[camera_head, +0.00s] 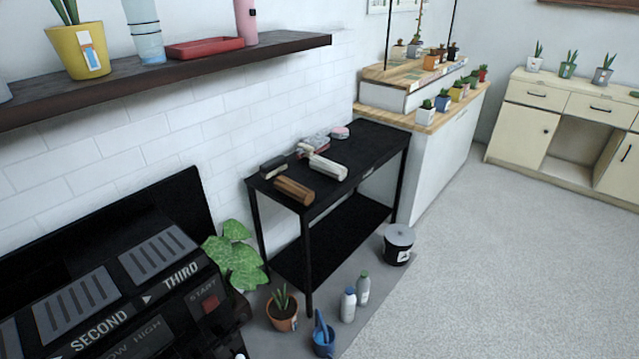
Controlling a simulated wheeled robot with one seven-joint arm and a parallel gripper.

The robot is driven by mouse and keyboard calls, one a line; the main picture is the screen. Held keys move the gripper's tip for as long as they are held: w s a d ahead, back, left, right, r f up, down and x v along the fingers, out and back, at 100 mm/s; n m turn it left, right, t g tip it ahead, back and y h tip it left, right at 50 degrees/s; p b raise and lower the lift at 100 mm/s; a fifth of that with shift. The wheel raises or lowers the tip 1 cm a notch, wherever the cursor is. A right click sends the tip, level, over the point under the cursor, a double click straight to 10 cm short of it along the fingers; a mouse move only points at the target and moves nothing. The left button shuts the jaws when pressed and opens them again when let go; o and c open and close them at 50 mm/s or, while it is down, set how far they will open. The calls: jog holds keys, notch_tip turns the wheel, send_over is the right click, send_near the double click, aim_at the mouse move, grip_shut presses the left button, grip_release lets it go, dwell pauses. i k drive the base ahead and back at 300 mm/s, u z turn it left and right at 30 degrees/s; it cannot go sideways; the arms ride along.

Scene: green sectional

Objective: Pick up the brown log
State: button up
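The brown log (294,191) lies on its side on the top of a black two-tier table (345,191), near the table's front left corner. A small dark and pale block (272,168) lies just behind it, to the left. A whitish log-shaped piece (327,166) lies to its right, with a visible gap between them. My gripper is not in view.
Pinkish-grey items (316,142) and a pink round one (340,132) sit farther back on the table. A potted plant (282,308), bottles (348,305), a blue pot (323,339) and a black bucket (398,244) stand below. Open floor (500,270) lies right.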

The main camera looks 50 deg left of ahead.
aim_at(306, 196)
jog(key=i, duration=2.15)
jog(key=u, duration=3.1)
jog(key=i, duration=1)
